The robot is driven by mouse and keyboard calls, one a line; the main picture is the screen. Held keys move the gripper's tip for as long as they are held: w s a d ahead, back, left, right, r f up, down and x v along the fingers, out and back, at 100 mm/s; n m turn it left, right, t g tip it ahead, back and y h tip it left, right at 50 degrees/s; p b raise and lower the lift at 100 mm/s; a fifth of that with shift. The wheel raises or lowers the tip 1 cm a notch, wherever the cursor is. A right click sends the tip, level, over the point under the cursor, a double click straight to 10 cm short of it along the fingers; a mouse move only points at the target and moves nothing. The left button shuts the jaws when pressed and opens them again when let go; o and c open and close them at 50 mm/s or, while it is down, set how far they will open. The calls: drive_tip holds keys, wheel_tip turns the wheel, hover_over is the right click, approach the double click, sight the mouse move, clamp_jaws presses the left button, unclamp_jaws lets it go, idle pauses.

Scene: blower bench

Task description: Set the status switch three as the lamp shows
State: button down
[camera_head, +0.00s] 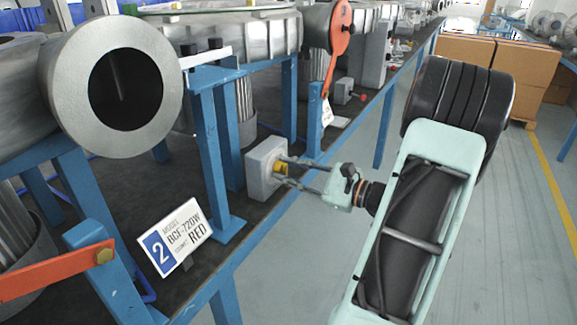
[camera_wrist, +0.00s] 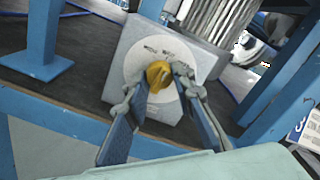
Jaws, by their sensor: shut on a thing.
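A grey switch box (camera_head: 262,168) stands on the dark bench top beside a blue frame leg. On its face is a yellow knob (camera_head: 280,169) in front of a round pale dial with small lettering, too blurred to read. In the wrist view the knob (camera_wrist: 158,75) sits between the two fingers, with the dial (camera_wrist: 150,98) behind it. My gripper (camera_head: 286,174) is shut on the knob, one finger on each side; it also shows in the wrist view (camera_wrist: 160,80). I cannot make out a lit lamp in either view.
A sign (camera_head: 172,238) reading 2, BCF-720W and RED stands left of the box. A blue frame (camera_head: 207,145) rises beside it. Another grey box with a red knob (camera_head: 363,97) is farther along. Cardboard boxes (camera_head: 468,62) stand across the aisle; the floor (camera_head: 515,215) is clear.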

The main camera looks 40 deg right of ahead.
drive_tip(key=m+p, duration=0.7)
drive_tip(key=p, duration=0.3)
drive_tip(key=shift+m, duration=0.4)
drive_tip(key=c, duration=1.6)
unclamp_jaws()
drive_tip(key=v, duration=1.2)
drive_tip(key=shift+f, duration=0.1)
